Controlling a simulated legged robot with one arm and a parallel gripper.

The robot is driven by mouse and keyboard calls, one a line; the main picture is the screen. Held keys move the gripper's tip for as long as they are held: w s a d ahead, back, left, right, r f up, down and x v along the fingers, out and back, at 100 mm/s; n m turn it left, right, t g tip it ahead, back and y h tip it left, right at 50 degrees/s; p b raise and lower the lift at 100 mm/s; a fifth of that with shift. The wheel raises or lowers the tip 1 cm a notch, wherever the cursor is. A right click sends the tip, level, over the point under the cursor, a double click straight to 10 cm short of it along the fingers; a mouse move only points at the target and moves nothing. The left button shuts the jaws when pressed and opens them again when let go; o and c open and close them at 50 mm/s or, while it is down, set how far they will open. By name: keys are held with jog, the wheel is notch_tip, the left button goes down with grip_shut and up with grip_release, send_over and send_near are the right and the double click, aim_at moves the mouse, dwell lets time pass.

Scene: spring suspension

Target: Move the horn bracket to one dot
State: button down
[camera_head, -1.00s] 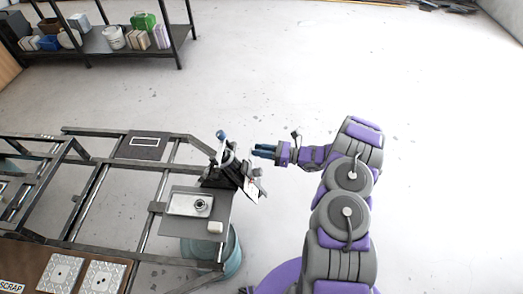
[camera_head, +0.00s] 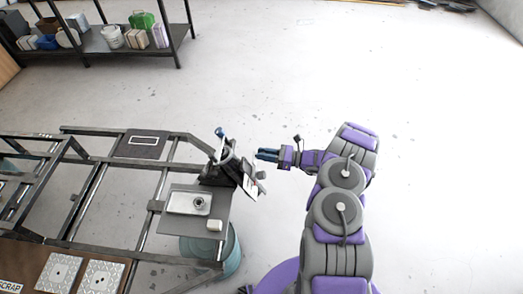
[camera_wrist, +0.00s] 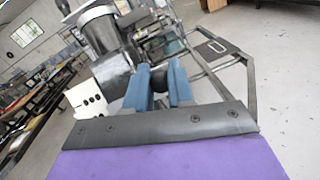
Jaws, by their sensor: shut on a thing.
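The horn bracket (camera_head: 229,164) is a dark piece with a blue-knobbed lever (camera_head: 219,131), at the front end of the metal frame. A tilted white card (camera_head: 249,186) hangs beside it. Which dot is matched cannot be told.
A grey plate (camera_head: 222,236) with a metal box (camera_head: 188,202) and a small white block (camera_head: 215,225) is in front of the bracket. A shelf (camera_head: 100,45) is at the back left.

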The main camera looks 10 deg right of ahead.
jog(key=shift+s+d+f, duration=0.1)
jog(key=shift+d+f, duration=0.15)
jog(key=shift+f, duration=0.3)
jog(key=shift+d+f, duration=0.2)
jog(key=shift+f, duration=0.35)
jog(key=c, duration=1.2)
grip_release()
jog(key=shift+f, duration=0.15)
jog(key=shift+o, duration=1.1)
jog(key=shift+d, duration=0.15)
jog(key=p+v, duration=0.1)
jog(key=v, duration=1.6)
jog(key=shift+d+p, duration=0.2)
jog(key=shift+p, duration=0.1)
